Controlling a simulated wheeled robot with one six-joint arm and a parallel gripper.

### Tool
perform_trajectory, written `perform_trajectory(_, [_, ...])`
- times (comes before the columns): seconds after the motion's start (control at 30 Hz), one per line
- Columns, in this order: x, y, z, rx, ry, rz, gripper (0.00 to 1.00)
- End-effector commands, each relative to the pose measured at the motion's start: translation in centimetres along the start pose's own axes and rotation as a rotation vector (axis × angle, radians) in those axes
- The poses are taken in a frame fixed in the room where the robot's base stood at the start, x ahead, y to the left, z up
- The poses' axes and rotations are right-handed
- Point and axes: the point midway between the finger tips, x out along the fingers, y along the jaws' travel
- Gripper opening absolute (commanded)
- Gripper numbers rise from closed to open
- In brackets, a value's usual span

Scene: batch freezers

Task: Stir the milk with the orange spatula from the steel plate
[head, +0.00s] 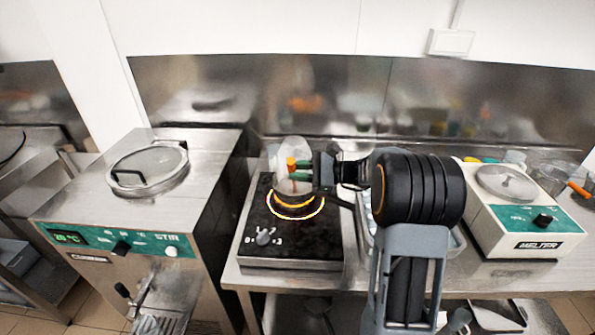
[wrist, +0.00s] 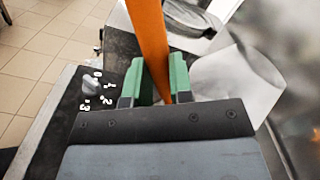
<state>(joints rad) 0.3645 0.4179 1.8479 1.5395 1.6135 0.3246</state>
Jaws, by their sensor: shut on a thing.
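My gripper (head: 298,169) is over the hot plate in the head view, with its green fingertips shut on the orange spatula (head: 291,163). In the wrist view the spatula's orange handle (wrist: 148,40) stands between the green fingertips (wrist: 160,80) and runs up out of the picture. A pale vessel (head: 293,187) sits on the glowing ring of the hot plate, below the gripper. I cannot make out the milk in it, nor whether the spatula's lower end is inside. A pale round shape (head: 291,148) shows behind the spatula.
The black hot plate (head: 268,240) has a glowing ring and a knob (head: 264,237). A steel batch freezer with a round lid (head: 148,168) stands left. A melter (head: 530,222) stands right, with a jug and an orange-handled tool (head: 579,190) beyond it. A steel tray (head: 448,248) is partly behind my arm.

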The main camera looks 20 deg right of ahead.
Motion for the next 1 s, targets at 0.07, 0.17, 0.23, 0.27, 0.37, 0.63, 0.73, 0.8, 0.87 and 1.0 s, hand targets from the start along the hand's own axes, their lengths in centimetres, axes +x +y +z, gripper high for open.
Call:
perform_trajectory(0.07, [0.0,-0.2,1.0,-0.001,0.000,0.000,0.00])
perform_trajectory(0.17, [0.0,-0.2,1.9,-0.001,0.000,0.000,0.00])
perform_trajectory(0.23, [0.0,-0.2,2.4,-0.001,0.000,0.000,0.00])
perform_trajectory(0.27, [0.0,-0.2,2.7,-0.001,0.000,0.000,0.00])
perform_trajectory(0.37, [0.0,-0.1,3.5,-0.001,0.000,0.000,0.00])
perform_trajectory(0.63, [0.0,-0.2,5.8,-0.001,0.000,0.000,0.00])
perform_trajectory(0.73, [0.0,-0.1,6.6,-0.001,0.000,0.000,0.00])
perform_trajectory(0.8, [0.0,-0.1,7.1,-0.001,0.000,0.000,0.00])
perform_trajectory(0.87, [0.0,-0.1,7.4,0.000,0.000,0.000,0.00])
perform_trajectory(1.0, [0.0,-0.1,7.8,0.000,0.000,0.000,0.00])
